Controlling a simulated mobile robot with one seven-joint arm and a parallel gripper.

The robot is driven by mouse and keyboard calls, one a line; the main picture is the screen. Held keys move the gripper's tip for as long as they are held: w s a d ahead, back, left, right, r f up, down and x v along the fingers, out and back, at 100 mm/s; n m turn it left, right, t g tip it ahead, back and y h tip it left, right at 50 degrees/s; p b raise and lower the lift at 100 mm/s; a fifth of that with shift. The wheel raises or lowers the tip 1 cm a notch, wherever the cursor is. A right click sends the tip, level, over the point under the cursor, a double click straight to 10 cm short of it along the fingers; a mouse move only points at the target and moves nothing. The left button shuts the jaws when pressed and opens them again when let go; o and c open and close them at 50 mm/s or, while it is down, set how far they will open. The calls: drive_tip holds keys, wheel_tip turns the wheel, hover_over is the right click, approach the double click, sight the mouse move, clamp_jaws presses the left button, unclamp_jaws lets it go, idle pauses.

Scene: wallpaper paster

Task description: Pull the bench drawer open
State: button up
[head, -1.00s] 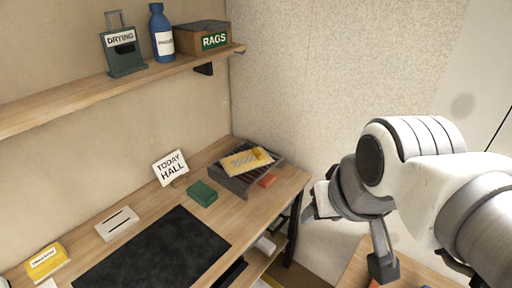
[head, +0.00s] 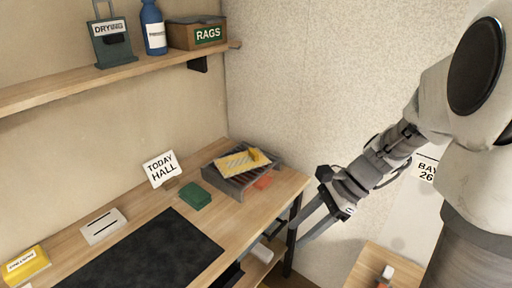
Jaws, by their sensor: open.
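The wooden bench (head: 268,205) runs along the wall at the left and centre. A dark piece (head: 232,274) shows under its front edge near the bottom of the picture; it may be part of the drawer, but most of that front is out of view, and I cannot tell how far the drawer is open. My gripper (head: 298,232) is open and empty, just right of the bench's right end. Its fingers point down and left, near the dark bench leg in the picture; I cannot tell whether they touch it.
On the bench are a dark mat (head: 150,255), a grey rack with a yellow pad (head: 244,160), a green block (head: 195,195) and a TODAY HALL sign (head: 161,168). A shelf (head: 75,86) hangs above. A white roll (head: 262,252) lies below the bench. Another wooden surface (head: 375,265) stands lower right.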

drive_tip(key=w+d+f+m+t+y+b, duration=0.1)
drive_tip(key=w+d+f+m+y+b, duration=0.1)
drive_tip(key=w+f+m+y, duration=0.45)
drive_tip(key=m+t+h+b, duration=0.1)
drive_tip(key=m+t+b, duration=0.4)
drive_tip(key=m+t, duration=1.15)
approach(278, 229)
drive_tip(key=w+a+m+g+b, duration=0.1)
drive_tip(key=w+a, duration=0.1)
drive_tip(key=w+a+r+m+g, duration=0.1)
drive_tip(key=w+a+m, duration=0.1)
drive_tip(key=w, duration=0.1)
drive_tip(key=w+a+r+m+g+b, duration=0.1)
drive_tip(key=w+a+g, duration=0.1)
drive_tip(key=shift+w+m+b, duration=0.3)
drive_tip(key=shift+m+b, duration=0.05)
drive_tip(key=shift+m, duration=0.05)
clamp_jaws()
